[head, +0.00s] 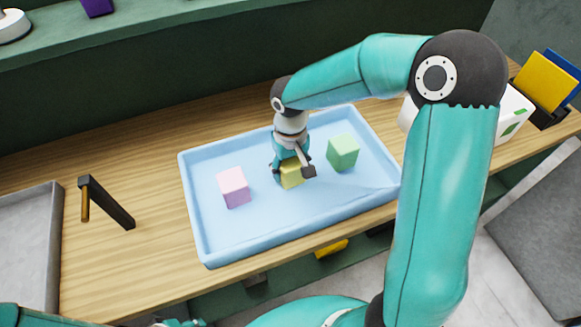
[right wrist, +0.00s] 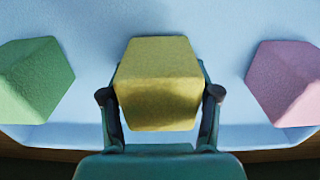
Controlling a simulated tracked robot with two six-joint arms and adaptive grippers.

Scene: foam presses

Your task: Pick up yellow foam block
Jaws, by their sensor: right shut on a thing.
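The yellow foam block (head: 291,174) is in the middle of the light blue tray (head: 250,243), between a pink block (head: 233,187) on the left and a green block (head: 343,152) on the right. My right gripper (head: 291,170) comes down from above and is shut on the yellow block. In the right wrist view, its two fingers (right wrist: 160,100) press on opposite sides of the yellow block (right wrist: 158,84). I cannot tell whether the block touches the tray floor. My left gripper is not clearly in view.
In the right wrist view, the green block (right wrist: 32,82) and pink block (right wrist: 288,82) stand apart on either side. A black tap-like fixture (head: 107,203) stands left of the tray on the wooden counter (head: 140,150). A white box (head: 513,112) and a yellow panel (head: 545,82) stand at the right.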

